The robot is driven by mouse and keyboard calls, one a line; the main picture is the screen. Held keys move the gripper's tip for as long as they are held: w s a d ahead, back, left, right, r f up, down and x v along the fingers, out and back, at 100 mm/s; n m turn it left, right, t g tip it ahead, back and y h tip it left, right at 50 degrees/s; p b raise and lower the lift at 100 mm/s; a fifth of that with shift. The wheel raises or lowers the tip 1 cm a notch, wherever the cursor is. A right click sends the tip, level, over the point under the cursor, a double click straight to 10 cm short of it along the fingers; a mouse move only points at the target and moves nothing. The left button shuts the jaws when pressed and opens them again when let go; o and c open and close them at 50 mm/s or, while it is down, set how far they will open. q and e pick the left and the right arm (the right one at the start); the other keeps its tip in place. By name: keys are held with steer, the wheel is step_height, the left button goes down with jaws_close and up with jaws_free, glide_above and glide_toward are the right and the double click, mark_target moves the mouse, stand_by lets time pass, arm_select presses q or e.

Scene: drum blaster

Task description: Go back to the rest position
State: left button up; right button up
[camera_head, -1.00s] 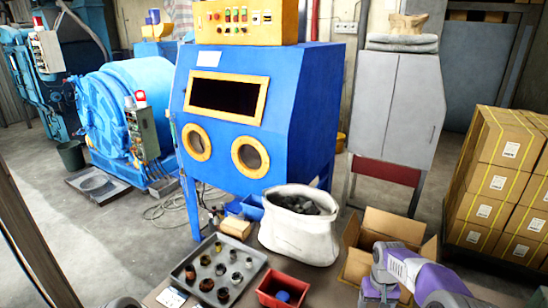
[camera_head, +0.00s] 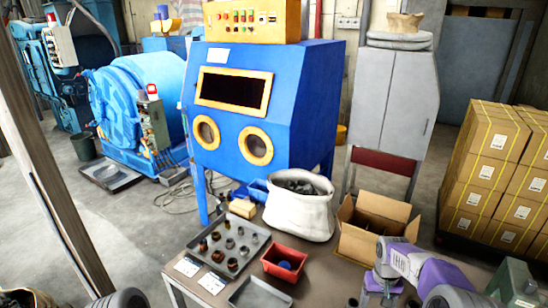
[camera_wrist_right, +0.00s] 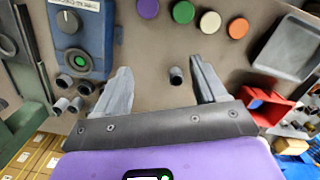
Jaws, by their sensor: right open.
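My right gripper (camera_wrist_right: 160,64) shows in the right wrist view with its two grey fingers wide apart and nothing held between them. A small dark cylindrical part (camera_wrist_right: 176,76) lies on the table beyond the fingers and appears in the gap, apart from both. In the head view my right arm comes in at the lower right with its grey gripper (camera_head: 384,288) low over the table, left of the purple wrist. My left gripper cannot be made out; only rounded dark parts, likely my left arm, show at the bottom left edge.
The table holds a grey tray (camera_head: 207,269) of small parts, a red bin (camera_head: 285,262) with a blue item, and an empty grey tray (camera_head: 260,293). A white sack (camera_head: 300,215), an open carton (camera_head: 365,243) and a blue blasting cabinet (camera_head: 300,110) stand behind.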

steer(key=s+a+f+y, duration=0.1)
steer(key=s+a+f, duration=0.15)
steer(key=f, duration=0.35)
steer(key=s+a+f+y, duration=0.1)
steer(key=a+f, duration=0.3)
steer(key=f, duration=0.1)
steer(key=s+a+f+y, duration=0.1)
steer(key=s+a+f, duration=0.35)
steer(key=s, duration=0.25)
steer(key=s+a+f+m+t, duration=0.1)
steer(key=s+a+f, duration=0.2)
steer(key=s+a, duration=0.3)
steer(key=s+a+f+y, duration=0.1)
steer(key=s+a+f, duration=0.2)
steer(key=s, duration=0.5)
arm_select(q)
step_height(320, 180, down, 10)
steer(key=b, duration=1)
steer(key=shift+s, duration=0.2)
arm_select(e)
step_height(320, 180, down, 10)
steer(key=shift+w, duration=0.25)
steer(key=shift+a+f, duration=0.1)
